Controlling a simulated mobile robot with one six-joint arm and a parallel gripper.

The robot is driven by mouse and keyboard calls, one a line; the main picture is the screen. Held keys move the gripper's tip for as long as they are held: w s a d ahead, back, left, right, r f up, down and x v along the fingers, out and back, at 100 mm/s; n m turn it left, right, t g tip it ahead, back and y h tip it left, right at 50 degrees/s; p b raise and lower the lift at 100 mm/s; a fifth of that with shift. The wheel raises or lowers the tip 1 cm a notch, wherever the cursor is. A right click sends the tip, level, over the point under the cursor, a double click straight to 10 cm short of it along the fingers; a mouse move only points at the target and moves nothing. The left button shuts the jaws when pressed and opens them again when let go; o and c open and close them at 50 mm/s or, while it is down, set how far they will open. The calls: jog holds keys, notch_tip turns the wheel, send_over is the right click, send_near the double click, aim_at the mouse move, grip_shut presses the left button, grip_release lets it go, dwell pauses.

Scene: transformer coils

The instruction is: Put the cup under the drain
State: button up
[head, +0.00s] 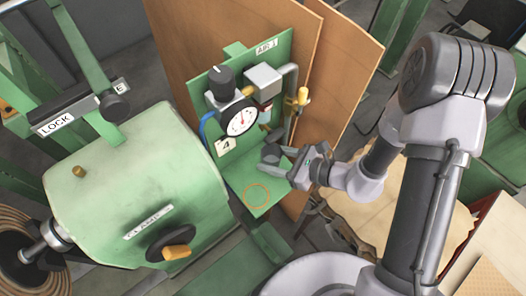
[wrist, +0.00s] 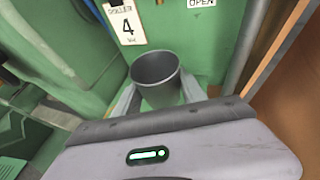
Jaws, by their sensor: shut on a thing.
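The dark grey cup (head: 270,153) is held by my gripper (head: 282,162) over or near the back of the green shelf. In the wrist view, the cup (wrist: 157,80) is between the two fingers, open mouth up, and looks empty. Whether its base touches the shelf cannot be told. An orange ring (head: 257,195) is marked on the shelf (head: 243,183), in front of the cup in the head view. A pipe with a yellow-handled valve (head: 302,97) runs down the green panel behind the cup. The drain's outlet cannot be made out clearly.
The panel bears a pressure gauge (head: 241,121), a black knob (head: 220,80) and a "4" label (head: 226,146). A green clamp machine (head: 135,185) stands left of the shelf. Brown boards (head: 335,75) rise behind and right of it. The ringed shelf area is clear.

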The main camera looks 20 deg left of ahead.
aim_at(268, 151)
jog(key=a, duration=0.1)
jog(key=w+a, duration=0.1)
jog(key=a, duration=0.1)
jog(key=shift+w+a+f, duration=0.1)
jog(key=shift+w+f, duration=0.1)
jog(key=shift+w, duration=0.2)
jog(key=shift+w+a, duration=0.3)
jog(key=shift+a, duration=0.15)
notch_tip(268, 151, down, 4)
jog(key=shift+w+r+b, duration=0.1)
jog(key=shift+r+b, duration=0.05)
jog(key=shift+b, duration=0.55)
jog(key=shift+r, duration=0.1)
jog(key=shift+f, duration=0.25)
jog(key=o, duration=1.2)
jog(key=shift+r, duration=0.1)
